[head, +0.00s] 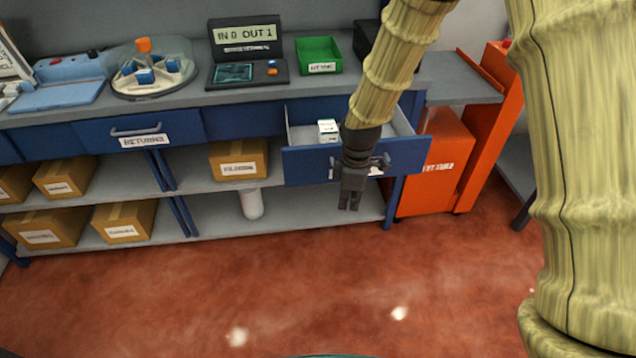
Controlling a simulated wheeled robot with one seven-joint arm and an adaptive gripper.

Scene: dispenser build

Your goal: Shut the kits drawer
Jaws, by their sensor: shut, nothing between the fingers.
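The kits drawer (302,164) is a blue-fronted drawer under the right part of the counter, and it stands pulled out. A small white box (327,130) lies inside it near the left. My gripper (349,205) is shut and empty, pointing down in front of the drawer front. My arm and gripper hide the middle of the front and most of its label and handle; I cannot tell whether the gripper touches the front.
A shut drawer labelled RETURNS (160,133) is at left. The counter (190,108) carries a display, a green bin (318,55) and a round carousel (150,72). Cardboard boxes (238,160) sit on shelves below. An orange cart (450,150) stands right. The red floor (250,290) in front is clear.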

